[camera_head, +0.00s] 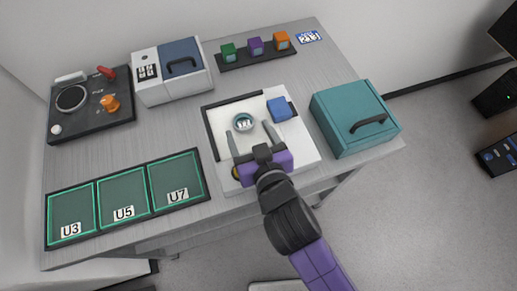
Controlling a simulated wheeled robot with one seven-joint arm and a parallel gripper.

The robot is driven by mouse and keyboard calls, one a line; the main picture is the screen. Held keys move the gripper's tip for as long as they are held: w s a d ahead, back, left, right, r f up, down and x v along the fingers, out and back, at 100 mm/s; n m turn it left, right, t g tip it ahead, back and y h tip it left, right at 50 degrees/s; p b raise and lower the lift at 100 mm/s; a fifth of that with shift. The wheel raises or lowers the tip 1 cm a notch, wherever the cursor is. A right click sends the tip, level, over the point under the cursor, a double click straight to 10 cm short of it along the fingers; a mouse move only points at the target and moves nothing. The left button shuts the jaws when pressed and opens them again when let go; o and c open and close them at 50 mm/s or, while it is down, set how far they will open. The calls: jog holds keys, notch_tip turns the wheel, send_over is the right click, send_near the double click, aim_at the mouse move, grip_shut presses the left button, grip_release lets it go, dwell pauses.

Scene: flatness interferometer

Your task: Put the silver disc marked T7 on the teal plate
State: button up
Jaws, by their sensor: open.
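A small round silver disc (243,125) with a white label sits on the white instrument (301,150) in the middle of the table. The label is tiny; it looks like T7, but I cannot be sure. A teal-grey ring shows around the disc, and I cannot tell whether it is the teal plate. My gripper (247,129) is open and empty of anything I can see, its two grey fingers reaching to either side of the disc's near edge. I cannot tell its height above the disc. My purple gripper body hides the instrument's near edge.
Dark green panels marked U3 (70,204), U5 (121,188) and U7 (170,171) lie at front left. A teal box (345,101) stands right of the instrument, which carries a blue block (281,109). Coloured cubes on a dark rack (268,61) stand behind.

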jog(key=b+v, duration=0.1)
jog(key=v, duration=0.7)
jog(key=s+d+f, duration=0.2)
jog(key=d, duration=0.1)
jog(key=s+d+f, duration=0.1)
jog(key=s+d, duration=0.1)
jog(key=shift+d, duration=0.15)
jog(key=s+d+m+h, duration=0.1)
jog(key=s+d, duration=0.7)
jog(key=s, duration=0.2)
jog(key=shift+t+h, duration=0.3)
jog(key=shift+o, duration=0.2)
jog(key=s+d+r+m+h, duration=0.2)
jog(key=s+d+r, duration=0.1)
jog(key=s, duration=0.4)
jog(key=shift+d+t, duration=0.4)
jog(key=shift+d, duration=0.35)
jog(key=shift+s+d+r, duration=0.15)
jog(key=shift+s+r, duration=0.05)
jog(key=shift+s, duration=0.05)
